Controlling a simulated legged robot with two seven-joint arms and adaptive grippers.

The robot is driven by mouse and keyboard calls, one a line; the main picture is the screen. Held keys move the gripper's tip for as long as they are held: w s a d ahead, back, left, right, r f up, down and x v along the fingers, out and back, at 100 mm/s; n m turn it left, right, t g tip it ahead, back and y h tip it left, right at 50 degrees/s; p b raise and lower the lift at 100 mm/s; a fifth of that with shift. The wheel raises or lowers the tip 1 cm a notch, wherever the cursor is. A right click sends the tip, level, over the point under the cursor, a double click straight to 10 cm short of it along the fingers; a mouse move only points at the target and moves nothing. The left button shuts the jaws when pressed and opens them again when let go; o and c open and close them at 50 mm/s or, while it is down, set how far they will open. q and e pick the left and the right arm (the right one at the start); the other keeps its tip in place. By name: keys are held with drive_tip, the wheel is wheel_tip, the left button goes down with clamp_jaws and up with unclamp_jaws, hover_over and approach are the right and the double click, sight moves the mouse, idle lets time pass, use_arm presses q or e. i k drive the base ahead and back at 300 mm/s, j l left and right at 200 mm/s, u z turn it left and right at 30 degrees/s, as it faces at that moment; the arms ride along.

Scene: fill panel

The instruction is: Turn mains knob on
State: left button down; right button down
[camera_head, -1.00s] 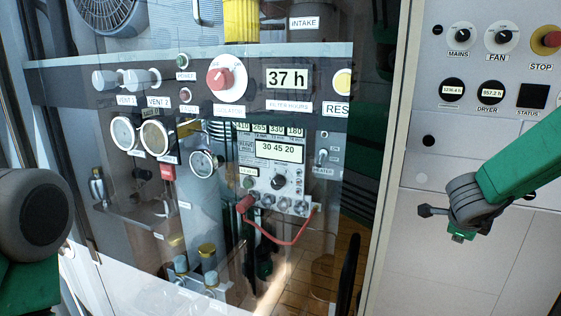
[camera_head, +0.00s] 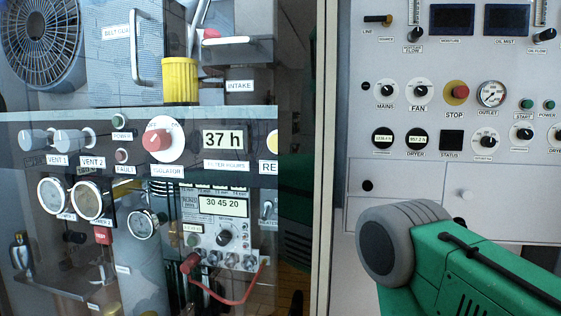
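The MAINS knob (camera_head: 387,91) is a small black knob on a round white dial, at the left end of a row on the pale right-hand panel (camera_head: 410,190). Its label sits just below it. The knob is too small for me to read its setting. Nothing touches or covers it. My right arm shows at the lower right, green with a grey round joint, below the knob row. Neither of my grippers is in view.
The FAN knob (camera_head: 419,91) is close to the right of MAINS. A red STOP button (camera_head: 456,93) and an OUTLET gauge (camera_head: 491,94) follow. A glazed cabinet with a red ISOLATOR knob (camera_head: 157,140) fills the left. Space before the knob row is clear.

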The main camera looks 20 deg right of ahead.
sight(387, 90)
drive_tip(key=k+l+z, duration=0.15)
drive_tip(key=l, duration=0.2)
drive_tip(key=k+l+z, duration=0.2)
drive_tip(key=l, duration=0.15)
drive_tip(key=l+z, duration=0.15)
drive_tip(key=l, duration=0.2)
drive_tip(key=k+l+z, duration=0.2)
drive_tip(key=l+z, duration=0.35)
drive_tip(key=z, duration=0.3)
drive_tip(key=i+j+u, duration=0.1)
drive_tip(key=i+u, duration=0.35)
drive_tip(key=i, duration=0.25)
